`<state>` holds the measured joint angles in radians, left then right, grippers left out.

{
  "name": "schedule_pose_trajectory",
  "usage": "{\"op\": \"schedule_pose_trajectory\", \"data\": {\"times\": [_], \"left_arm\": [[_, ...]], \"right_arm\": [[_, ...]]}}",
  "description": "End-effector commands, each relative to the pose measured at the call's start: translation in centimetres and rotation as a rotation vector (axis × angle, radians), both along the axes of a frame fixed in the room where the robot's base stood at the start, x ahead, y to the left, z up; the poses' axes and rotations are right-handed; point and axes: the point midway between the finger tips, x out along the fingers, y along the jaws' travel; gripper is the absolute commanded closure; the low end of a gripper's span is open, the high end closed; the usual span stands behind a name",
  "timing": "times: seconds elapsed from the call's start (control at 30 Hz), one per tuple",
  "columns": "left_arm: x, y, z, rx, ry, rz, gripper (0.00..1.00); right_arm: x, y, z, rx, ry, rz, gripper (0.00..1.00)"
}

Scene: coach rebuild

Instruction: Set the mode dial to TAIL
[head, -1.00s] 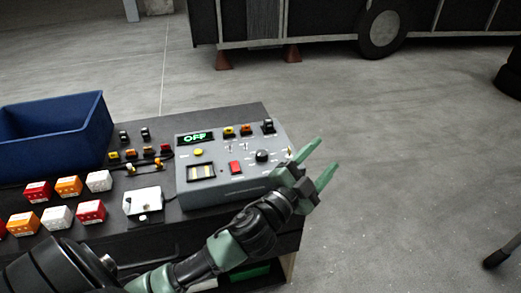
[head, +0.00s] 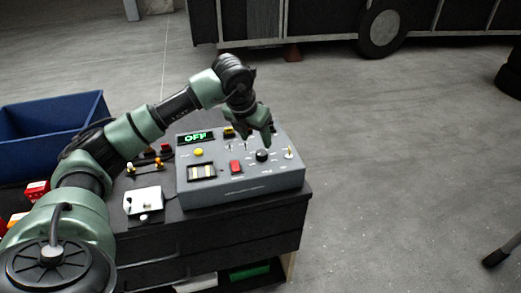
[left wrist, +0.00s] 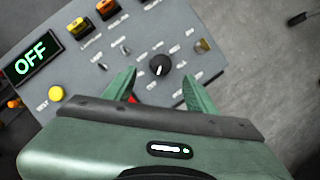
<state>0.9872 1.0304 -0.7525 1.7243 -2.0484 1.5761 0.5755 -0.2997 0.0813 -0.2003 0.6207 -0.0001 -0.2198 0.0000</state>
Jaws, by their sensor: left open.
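The grey control box (head: 240,188) stands on the dark bench, with a green display (left wrist: 31,58) reading OFF. The mode dial, a round black knob (head: 262,155) with a white pointer mark, is at the right part of its top face; it also shows in the left wrist view (left wrist: 160,65). The labels around the knob are too small to read surely. My left gripper (left wrist: 160,84) is open and empty, pointing down over the panel, its green fingers on either side of the knob in the picture, apart from it. My right gripper is not in view.
A white device (head: 144,201) lies left of the box. A blue bin (head: 50,130) stands at the far left.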

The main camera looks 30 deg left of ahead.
Motion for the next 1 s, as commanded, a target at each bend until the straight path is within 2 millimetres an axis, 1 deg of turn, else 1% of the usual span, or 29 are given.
{"op": "schedule_pose_trajectory", "data": {"times": [0.3,0.4,0.57,0.8,0.83,0.87,0.9,0.97,1.0], "left_arm": [[1.7,0.0,-4.5,-0.001,0.006,-0.002,0.44],[2.2,0.1,-5.7,-0.001,0.006,-0.002,0.44],[2.7,0.1,-6.7,-0.002,0.003,-0.004,0.44],[2.7,0.1,-6.8,-0.001,0.002,-0.005,0.44],[2.7,0.1,-6.8,-0.001,0.002,-0.005,0.46],[2.7,0.1,-6.8,-0.001,0.002,-0.005,0.55],[2.7,0.1,-6.8,-0.001,0.002,-0.005,0.66],[2.7,0.1,-6.8,-0.001,0.002,-0.005,0.83],[2.7,0.1,-6.8,-0.001,0.002,-0.005,0.94]], "right_arm": [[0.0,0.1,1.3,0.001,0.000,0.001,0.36],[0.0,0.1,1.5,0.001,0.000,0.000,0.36],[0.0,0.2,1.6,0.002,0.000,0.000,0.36],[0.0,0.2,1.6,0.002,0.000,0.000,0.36],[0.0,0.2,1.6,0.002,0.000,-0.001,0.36],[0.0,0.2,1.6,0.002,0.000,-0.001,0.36],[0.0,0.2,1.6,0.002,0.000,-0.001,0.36],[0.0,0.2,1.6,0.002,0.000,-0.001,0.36],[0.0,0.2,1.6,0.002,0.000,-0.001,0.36]]}}
